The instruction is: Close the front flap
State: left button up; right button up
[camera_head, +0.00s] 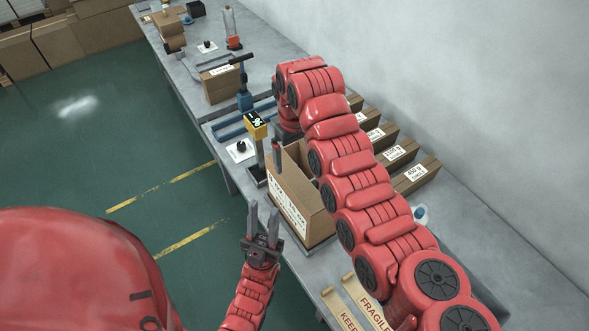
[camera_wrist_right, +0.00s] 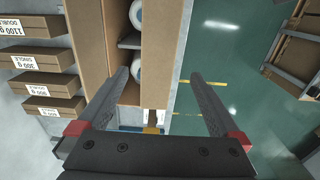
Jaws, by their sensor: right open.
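An open brown cardboard box (camera_head: 312,205) stands on the bench, with a printed white label on its front side. In the right wrist view, a long plain cardboard panel (camera_wrist_right: 160,60) along the box's front side, apparently the front flap, shows between the fingers. White round items (camera_wrist_right: 136,68) lie inside the box. My right gripper (camera_wrist_right: 165,82) is open and empty over the box, one finger over the box side and one over the floor side. In the head view its fingers are mostly hidden. My left gripper (camera_head: 263,214) is open and empty in front of the box.
A yellow display (camera_head: 256,125) on a post stands behind the box. Several small labelled cartons (camera_head: 398,155) line the wall side. A blue tape-dispenser-like tool (camera_head: 243,88) sits on another carton (camera_head: 220,84) farther back. FRAGILE strips (camera_head: 368,303) lie nearer. The floor side is clear.

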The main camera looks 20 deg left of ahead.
aim_at(295, 179)
notch_tip(295, 179, down, 6)
jog(key=shift+w+d+r+p, duration=0.15)
jog(key=shift+p, duration=0.7)
jog(key=shift+f, duration=0.5)
jog(key=shift+c, duration=0.2)
